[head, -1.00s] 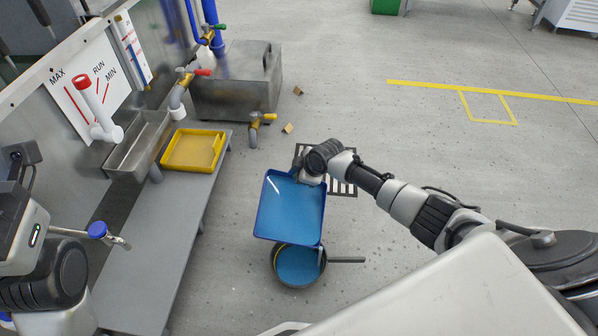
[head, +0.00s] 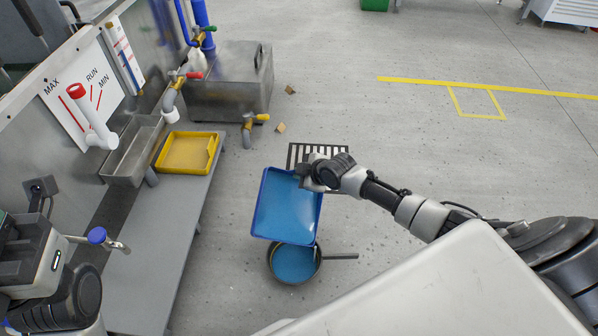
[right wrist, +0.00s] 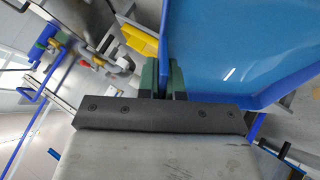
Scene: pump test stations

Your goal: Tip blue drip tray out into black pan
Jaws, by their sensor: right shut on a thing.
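The blue drip tray (head: 284,208) is tilted in the head view, its lower edge over the black pan (head: 272,274). Blue liquid lies in the pan, and a thin stream shows at the tray's lower right corner. My right gripper (head: 305,172) is shut on the tray's upper edge. In the right wrist view its green fingers (right wrist: 163,78) pinch the rim of the drip tray (right wrist: 225,45). My left gripper is not clearly visible; only part of my left arm shows at the lower left.
A yellow tray (head: 188,153) sits on the grey bench (head: 165,225) at left. A floor grate (head: 318,150) lies behind the drip tray. The floor at right is clear.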

